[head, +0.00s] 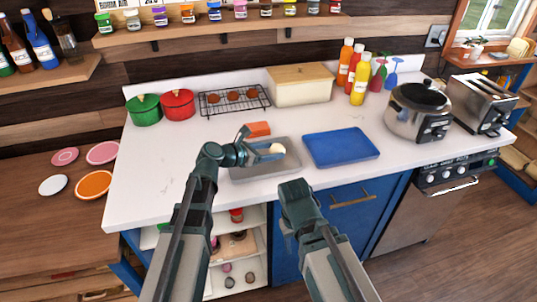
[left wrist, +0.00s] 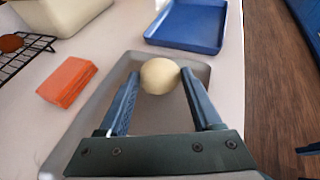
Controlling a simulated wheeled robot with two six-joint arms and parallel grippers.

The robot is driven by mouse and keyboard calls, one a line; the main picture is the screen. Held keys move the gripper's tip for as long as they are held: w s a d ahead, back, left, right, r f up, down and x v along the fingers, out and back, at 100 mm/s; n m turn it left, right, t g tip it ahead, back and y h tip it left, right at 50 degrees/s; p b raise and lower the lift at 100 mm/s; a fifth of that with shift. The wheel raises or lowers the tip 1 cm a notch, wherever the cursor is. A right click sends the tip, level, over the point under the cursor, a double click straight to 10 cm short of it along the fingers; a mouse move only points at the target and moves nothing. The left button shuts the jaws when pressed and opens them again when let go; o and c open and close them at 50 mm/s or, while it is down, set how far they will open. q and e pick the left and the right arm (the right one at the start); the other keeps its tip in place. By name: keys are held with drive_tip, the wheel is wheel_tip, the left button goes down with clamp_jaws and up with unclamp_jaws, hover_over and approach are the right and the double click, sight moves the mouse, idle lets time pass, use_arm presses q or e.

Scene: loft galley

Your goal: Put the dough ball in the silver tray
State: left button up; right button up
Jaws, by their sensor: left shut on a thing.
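The pale, round dough ball (head: 277,148) is held between the fingertips of my left gripper (head: 264,150). In the left wrist view the dough ball (left wrist: 160,75) sits between both blue fingers, touching them. The silver tray (head: 268,169) lies on the white counter below the left gripper, and the ball is over it. In the left wrist view the tray (left wrist: 152,116) spreads beneath the fingers, with no other thing seen in it. My right gripper (head: 289,228) hangs in front of the counter's front edge; its fingers are too unclear to tell open from shut.
A blue tray (head: 341,147) lies right of the silver tray. An orange block (head: 257,129) lies just behind it. A wire rack (head: 234,101), a beige box (head: 300,85), red (head: 178,104) and green (head: 144,110) pots, and a steel cooker (head: 418,112) stand farther back.

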use_arm(q)
drive_tip(key=shift+w+a+f, duration=0.1)
drive_tip(key=shift+w+f, duration=0.05)
drive_tip(key=shift+w, duration=0.9)
drive_tip(key=shift+s+f, duration=0.1)
drive_tip(key=shift+f+b, duration=0.4)
drive_tip(key=shift+b, duration=0.2)
drive_tip(key=shift+f+b, duration=1.15)
drive_tip(key=shift+f, duration=0.05)
drive_tip(key=shift+f, duration=0.1)
drive_tip(key=shift+f, duration=0.15)
drive_tip(key=o, duration=1.4)
drive_tip(key=shift+c, duration=0.2)
